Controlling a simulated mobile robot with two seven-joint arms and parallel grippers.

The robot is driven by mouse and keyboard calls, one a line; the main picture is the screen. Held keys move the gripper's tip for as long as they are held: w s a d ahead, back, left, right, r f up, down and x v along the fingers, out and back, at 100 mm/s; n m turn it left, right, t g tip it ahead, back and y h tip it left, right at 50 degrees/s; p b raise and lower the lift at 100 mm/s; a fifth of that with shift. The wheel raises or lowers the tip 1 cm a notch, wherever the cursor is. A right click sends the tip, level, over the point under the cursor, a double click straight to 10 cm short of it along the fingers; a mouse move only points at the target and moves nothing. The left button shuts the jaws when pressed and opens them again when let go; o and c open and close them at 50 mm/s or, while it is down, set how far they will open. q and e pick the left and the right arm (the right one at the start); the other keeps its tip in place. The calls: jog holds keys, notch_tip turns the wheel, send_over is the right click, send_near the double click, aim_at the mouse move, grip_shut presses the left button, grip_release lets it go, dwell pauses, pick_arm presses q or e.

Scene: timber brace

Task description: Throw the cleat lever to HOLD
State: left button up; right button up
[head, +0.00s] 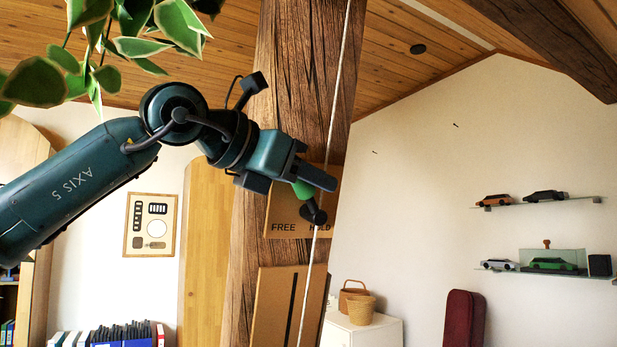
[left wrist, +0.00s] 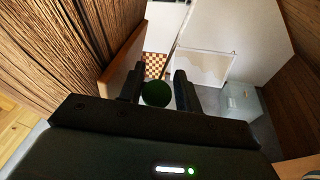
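The cleat lever (head: 303,190) has a green grip and a black pivot end (head: 315,214). It sits on a wooden board (head: 282,212) on the timber post, marked FREE at left and HOLD at right. From the pivot, the grip leans up and left. My left gripper (head: 308,182) is at the grip, partly hiding it. In the left wrist view the lever's round green end (left wrist: 156,94) lies between the two fingers (left wrist: 159,88), with a small gap at the right finger. Contact at the left finger cannot be told. My right gripper is not in view.
A pale rope (head: 339,75) runs down the post (head: 290,75), passing by the pivot. A slotted wooden panel (head: 275,305) is below the board. Leaves (head: 150,45) hang at upper left near my arm. Free air lies right of the post, before the white wall.

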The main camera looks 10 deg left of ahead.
pick_arm(q)
jog(key=b+v, duration=0.2)
jog(key=v, duration=1.1)
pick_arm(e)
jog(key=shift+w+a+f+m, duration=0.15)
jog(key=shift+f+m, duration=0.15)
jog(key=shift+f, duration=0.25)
pick_arm(q)
jog(key=shift+d, duration=0.1)
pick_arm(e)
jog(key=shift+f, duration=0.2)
